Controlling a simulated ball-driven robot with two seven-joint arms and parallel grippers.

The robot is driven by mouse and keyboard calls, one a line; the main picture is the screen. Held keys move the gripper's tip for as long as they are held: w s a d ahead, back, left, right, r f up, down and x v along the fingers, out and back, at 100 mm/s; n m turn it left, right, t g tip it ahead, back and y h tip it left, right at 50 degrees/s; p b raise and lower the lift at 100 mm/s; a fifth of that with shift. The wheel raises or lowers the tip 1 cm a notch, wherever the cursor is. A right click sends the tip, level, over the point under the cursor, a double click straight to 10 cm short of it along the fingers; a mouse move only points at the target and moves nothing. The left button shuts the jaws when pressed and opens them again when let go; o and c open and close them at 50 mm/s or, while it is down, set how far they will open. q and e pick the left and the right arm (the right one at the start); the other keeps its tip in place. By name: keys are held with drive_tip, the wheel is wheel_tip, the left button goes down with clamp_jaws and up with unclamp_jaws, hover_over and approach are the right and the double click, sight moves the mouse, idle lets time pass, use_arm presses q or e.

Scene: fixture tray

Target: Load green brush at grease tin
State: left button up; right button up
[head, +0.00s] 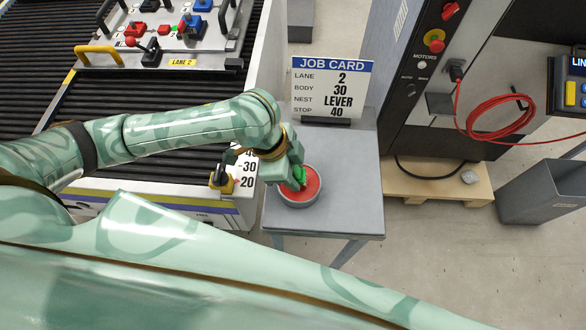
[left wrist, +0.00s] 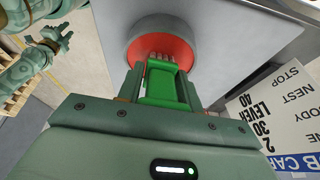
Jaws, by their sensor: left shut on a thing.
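The grease tin (head: 311,190) is a round grey tin with red grease, standing on the small grey table. My left gripper (head: 297,175) is over it, shut on the green brush (head: 301,173). In the left wrist view the green brush (left wrist: 166,92) sits between the fingers of the left gripper (left wrist: 164,88), its bristles pointing at the red inside of the grease tin (left wrist: 163,25). The bristle tips overlap the red; I cannot tell if they touch it. My right gripper (left wrist: 48,50) shows small at the upper left of the wrist view, its jaws unclear.
A job card (head: 330,88) stands at the back of the grey table (head: 345,205). Left is a roller conveyor with a fixture tray (head: 150,60) and a yellow-based stop (head: 221,181). Right are a dark cabinet (head: 420,60), pallet (head: 430,187) and grey bin (head: 540,190). The table's right side is clear.

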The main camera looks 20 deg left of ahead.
use_arm(q)
drive_tip(key=shift+s+f+p, duration=0.1)
drive_tip(key=shift+f+p, duration=0.1)
drive_tip(key=shift+p, duration=0.3)
idle(1.4)
wheel_tip(320, 180, up, 4)
drive_tip(key=p, duration=0.5)
drive_tip(key=shift+r, duration=0.1)
wheel_tip(320, 180, up, 3)
drive_tip(key=p, duration=0.4)
drive_tip(key=shift+r+p, duration=0.1)
drive_tip(key=shift+p, duration=0.25)
